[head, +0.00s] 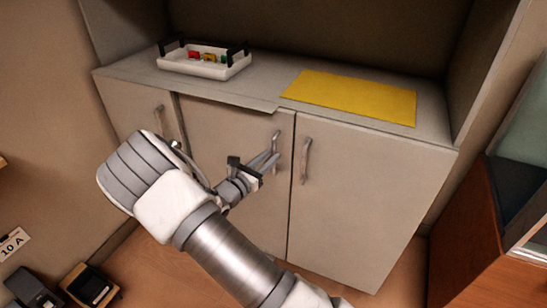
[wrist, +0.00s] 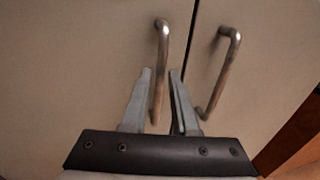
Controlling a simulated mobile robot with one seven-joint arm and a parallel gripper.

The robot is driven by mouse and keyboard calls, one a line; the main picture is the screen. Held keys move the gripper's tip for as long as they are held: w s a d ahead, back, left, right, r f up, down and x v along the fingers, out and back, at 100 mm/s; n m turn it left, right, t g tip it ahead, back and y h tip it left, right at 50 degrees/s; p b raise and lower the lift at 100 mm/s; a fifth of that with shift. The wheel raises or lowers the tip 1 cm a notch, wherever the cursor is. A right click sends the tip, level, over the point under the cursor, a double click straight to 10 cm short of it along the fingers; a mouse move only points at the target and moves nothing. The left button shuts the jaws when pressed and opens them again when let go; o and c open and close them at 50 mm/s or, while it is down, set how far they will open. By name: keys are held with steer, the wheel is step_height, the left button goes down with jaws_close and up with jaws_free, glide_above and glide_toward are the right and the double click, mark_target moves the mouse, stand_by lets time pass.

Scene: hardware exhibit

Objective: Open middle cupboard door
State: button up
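The middle cupboard door (head: 225,135) is a plain grey-beige panel with an upright metal bar handle (head: 276,138) near its right edge. A small step shows at its top right corner; I cannot tell whether it stands slightly ajar. My gripper (head: 270,161) is at this handle. In the wrist view my gripper (wrist: 161,72) has one finger on each side of the middle handle (wrist: 160,55). The handle's lower end is partly hidden by the gripper.
The right door's handle (head: 305,160) is close beside my gripper. The left door (head: 130,108) is shut. On the counter are a white tray (head: 190,67) with small coloured items and a yellow mat (head: 350,96). A brown wooden cabinet (head: 470,230) stands at the right.

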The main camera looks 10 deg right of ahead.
steer(key=shift+x, duration=1.15)
jaws_close()
stand_by(0.6)
